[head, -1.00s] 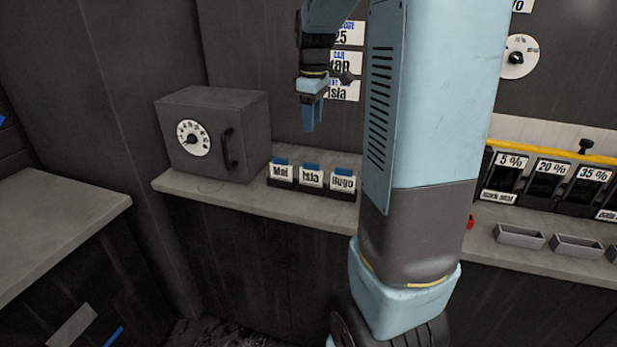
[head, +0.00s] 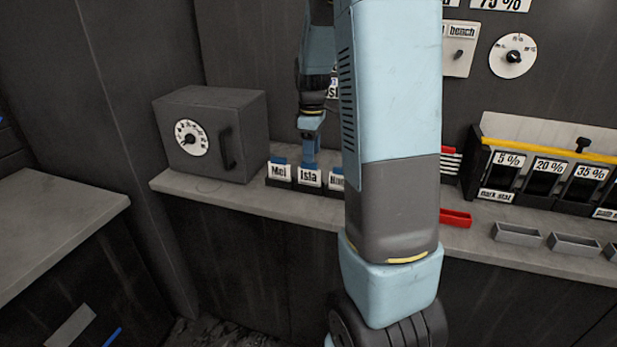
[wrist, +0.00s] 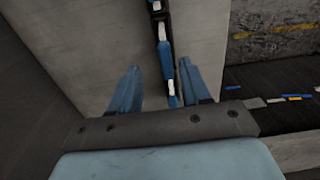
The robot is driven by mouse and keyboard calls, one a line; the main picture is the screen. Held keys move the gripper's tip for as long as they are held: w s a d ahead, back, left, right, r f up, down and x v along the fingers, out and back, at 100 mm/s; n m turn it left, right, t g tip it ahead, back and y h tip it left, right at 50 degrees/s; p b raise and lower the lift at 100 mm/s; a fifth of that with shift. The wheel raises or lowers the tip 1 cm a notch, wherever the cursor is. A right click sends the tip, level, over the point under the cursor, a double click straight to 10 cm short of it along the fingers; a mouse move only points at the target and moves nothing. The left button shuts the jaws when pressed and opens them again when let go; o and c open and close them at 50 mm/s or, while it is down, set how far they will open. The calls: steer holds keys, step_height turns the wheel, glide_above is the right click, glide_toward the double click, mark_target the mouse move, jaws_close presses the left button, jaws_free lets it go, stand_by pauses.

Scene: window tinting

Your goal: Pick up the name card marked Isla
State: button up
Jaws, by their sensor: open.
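The name card marked Isla (head: 310,178) stands upright in the middle of a row of three on the back counter, with a blue piece at its top. My gripper (head: 310,158) points down right at the top of this card in the head view. In the wrist view my open gripper (wrist: 159,66) has one finger on each side of the row of card holders (wrist: 165,60). The lettering does not show from above, and I cannot tell whether the fingers touch a card.
The Mei card (head: 279,172) stands just left, and the Hugo card (head: 337,180) just right, partly hidden by my arm. A grey safe-like box (head: 212,133) with a dial stands farther left. Red trays (head: 455,218) and grey trays (head: 517,234) lie to the right.

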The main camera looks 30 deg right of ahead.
mark_target(309, 165)
steer(key=shift+a+f, duration=0.2)
steer(key=shift+f, duration=1.05)
steer(key=shift+a+f, duration=0.2)
steer(key=shift+f, duration=1.05)
steer(key=shift+s, duration=0.1)
steer(key=shift+c, duration=0.5)
jaws_close()
